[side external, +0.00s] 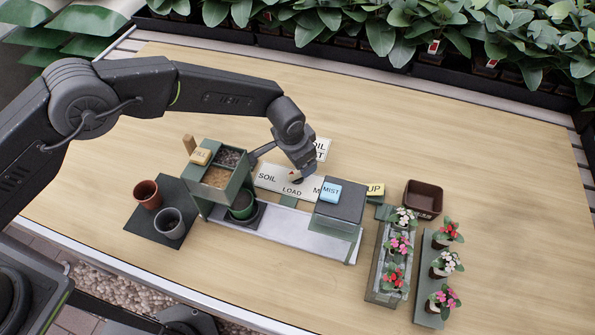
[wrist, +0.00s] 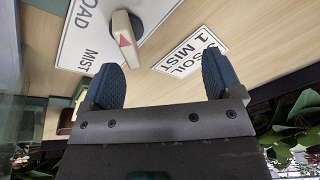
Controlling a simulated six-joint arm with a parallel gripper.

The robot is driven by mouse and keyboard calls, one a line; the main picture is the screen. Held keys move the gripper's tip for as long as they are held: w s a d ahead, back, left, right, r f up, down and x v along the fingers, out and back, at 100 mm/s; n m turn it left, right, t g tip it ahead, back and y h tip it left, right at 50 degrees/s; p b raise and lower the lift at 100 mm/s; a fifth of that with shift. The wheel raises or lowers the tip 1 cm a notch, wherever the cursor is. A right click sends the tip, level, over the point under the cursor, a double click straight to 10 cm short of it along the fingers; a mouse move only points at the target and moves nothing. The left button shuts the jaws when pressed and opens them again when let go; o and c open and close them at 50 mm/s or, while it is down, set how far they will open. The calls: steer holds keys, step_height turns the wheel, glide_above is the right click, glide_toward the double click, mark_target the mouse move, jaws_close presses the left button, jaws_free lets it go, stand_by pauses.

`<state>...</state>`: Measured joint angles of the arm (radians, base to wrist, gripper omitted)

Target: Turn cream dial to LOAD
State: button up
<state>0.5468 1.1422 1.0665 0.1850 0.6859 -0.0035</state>
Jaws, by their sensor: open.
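The cream dial (wrist: 126,38) shows in the wrist view on a white plate (wrist: 92,48) lettered LOAD and MIST. A red triangle on the dial marks its pointer, which points away from the word LOAD, toward the lower right of that view. My gripper (wrist: 162,78) is open and empty, its two dark fingers apart, with the dial beyond and a little left of the gap. In the side view my gripper (side external: 297,178) hangs above the labelled plate (side external: 268,178), which reads SOIL and LOAD, and hides most of the dial.
A MIST box (side external: 340,200) stands to the right. Flower pots (side external: 440,265) are at the far right. A card (wrist: 190,55) reads SOIL 1 MIST. The table's back right is clear.

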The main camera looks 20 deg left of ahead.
steer(key=s+r+n, duration=0.1)
steer(key=n, duration=0.1)
steer(key=s+r+n, duration=0.1)
steer(key=n, duration=0.2)
steer(key=d+r+n+g, duration=0.1)
steer(key=r+n, duration=0.1)
steer(key=shift+s+r+n, duration=0.1)
steer(key=shift+s+n, duration=0.2)
steer(key=shift+s, duration=0.1)
steer(key=shift+a+r, duration=0.1)
steer(key=shift+r, duration=0.25)
steer(key=shift+w, duration=0.15)
